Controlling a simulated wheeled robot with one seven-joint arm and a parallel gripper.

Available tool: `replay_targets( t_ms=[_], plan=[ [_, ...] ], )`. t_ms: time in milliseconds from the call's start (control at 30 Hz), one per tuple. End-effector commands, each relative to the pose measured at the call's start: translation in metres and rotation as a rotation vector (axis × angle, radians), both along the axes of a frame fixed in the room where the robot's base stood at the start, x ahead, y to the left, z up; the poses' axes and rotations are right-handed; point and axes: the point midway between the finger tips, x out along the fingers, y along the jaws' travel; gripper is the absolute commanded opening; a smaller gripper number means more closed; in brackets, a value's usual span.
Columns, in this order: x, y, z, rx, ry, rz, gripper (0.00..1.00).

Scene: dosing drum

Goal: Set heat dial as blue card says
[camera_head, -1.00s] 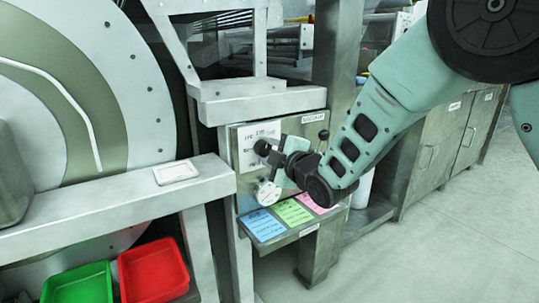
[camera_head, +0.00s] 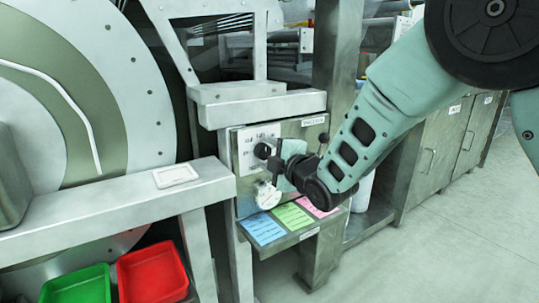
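The blue card (camera_head: 264,228) lies at the left end of a small shelf under the control panel; its writing is too small to read. A pale round dial (camera_head: 267,195) sits low on the panel, just above the blue card. A dark round knob (camera_head: 263,151) is higher on the panel, by a white printed sheet. I cannot tell which one is the heat dial. My gripper (camera_head: 272,166) is at the panel, close to the dark knob and above the pale dial. Its fingers are small and partly hidden, so contact and opening are unclear.
A green card (camera_head: 293,214) and a pink card (camera_head: 318,205) lie right of the blue one. A black-knobbed lever (camera_head: 323,138) stands at the panel's right. A grey rail (camera_head: 120,202) runs left, above a red bin (camera_head: 153,275) and a green bin (camera_head: 76,287). Floor at right is clear.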

Motion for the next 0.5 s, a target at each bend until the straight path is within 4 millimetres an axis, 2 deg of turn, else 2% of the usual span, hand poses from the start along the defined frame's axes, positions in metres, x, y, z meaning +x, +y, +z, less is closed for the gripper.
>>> replay_targets(
  t_ms=[333,500],
  plan=[
    [-0.001,-0.001,0.001,0.002,-0.001,0.0,0.59],
    [-0.017,-0.012,0.004,0.001,0.0,0.0,0.59]
  ],
)
